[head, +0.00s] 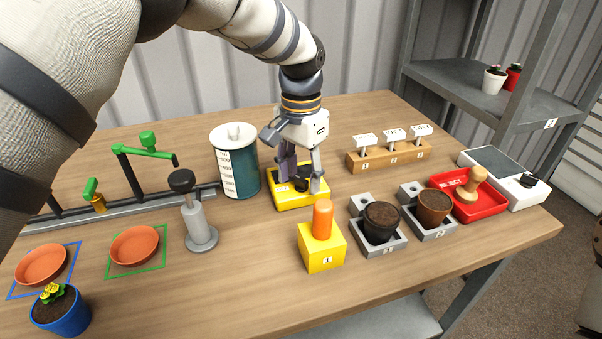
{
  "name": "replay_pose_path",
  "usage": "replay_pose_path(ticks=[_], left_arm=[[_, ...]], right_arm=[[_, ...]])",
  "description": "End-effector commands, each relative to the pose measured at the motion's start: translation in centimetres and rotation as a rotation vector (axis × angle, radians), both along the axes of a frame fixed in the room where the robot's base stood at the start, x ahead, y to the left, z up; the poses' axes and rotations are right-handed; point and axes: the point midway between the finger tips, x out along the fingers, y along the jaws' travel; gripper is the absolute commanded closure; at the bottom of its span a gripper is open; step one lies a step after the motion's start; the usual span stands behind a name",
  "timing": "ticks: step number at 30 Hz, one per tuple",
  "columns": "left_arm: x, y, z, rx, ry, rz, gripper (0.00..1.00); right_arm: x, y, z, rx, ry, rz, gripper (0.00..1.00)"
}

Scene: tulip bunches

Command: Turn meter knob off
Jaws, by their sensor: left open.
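A white device (507,165) with a dark grey screen and a black knob (527,181) sits at the table's right end. A yellow box (287,203) with a small black knob (301,184) on top sits near the middle of the table. My left gripper (302,179) points down over this yellow box, its open fingers on either side of the black knob. I cannot tell whether they touch it, and the fingers partly hide the box. The pictures do not make clear which of the two is the meter. My right gripper is not in view.
A teal cylinder (236,171) stands just left of my gripper. A yellow block with an orange handle (322,221), two grey pot holders (378,245) and a red tray (486,207) stand in front and right. A wooden label rack (388,157) is behind.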

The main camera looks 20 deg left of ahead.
Motion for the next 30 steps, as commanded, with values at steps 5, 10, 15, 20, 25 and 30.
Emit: replay_pose_path(ticks=[5,10,15,20,25,30], left_arm=[[0.1,0.0,3.3,-0.001,-0.006,0.0,0.53],[0.1,0.0,8.0,0.0,-0.005,0.0,0.53],[0.1,0.0,11.0,-0.001,-0.002,0.0,0.53],[0.0,0.0,11.9,-0.001,0.0,0.0,0.53],[0.0,0.0,11.9,-0.001,0.0,0.0,0.53],[0.0,0.0,11.9,0.0,0.0,0.0,0.53]], right_arm=[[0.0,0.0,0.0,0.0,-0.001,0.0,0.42],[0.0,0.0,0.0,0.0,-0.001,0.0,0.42],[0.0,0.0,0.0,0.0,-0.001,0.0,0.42],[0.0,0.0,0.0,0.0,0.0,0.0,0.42],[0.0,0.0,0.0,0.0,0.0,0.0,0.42],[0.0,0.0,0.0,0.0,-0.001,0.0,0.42]])
